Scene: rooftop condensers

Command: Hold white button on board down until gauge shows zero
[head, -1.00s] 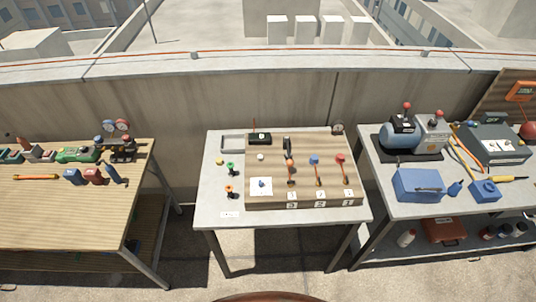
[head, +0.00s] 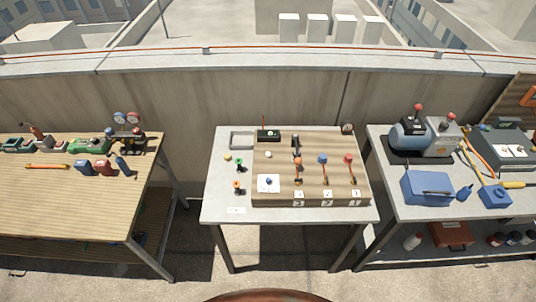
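The wooden board (head: 312,187) lies on the middle table. A small white round button (head: 268,154) sits on its upper left part, with nothing touching it. A small dark round gauge (head: 347,128) stands at the table's back right corner; its reading is too small to tell. A black box with a greenish face (head: 268,135) is at the board's back left edge. Levers with black, orange, blue and red parts stand on the board, above number labels (head: 327,194). A white plate with a blue knob (head: 268,183) is at the front left. Neither of my grippers is in view.
The middle table (head: 222,190) also holds a grey tray (head: 242,140) and small yellow, green and orange pieces. A wooden bench (head: 75,205) with tools and twin gauges stands left. A table with a pump (head: 410,137) and blue toolbox (head: 428,188) stands right. Gaps separate the tables.

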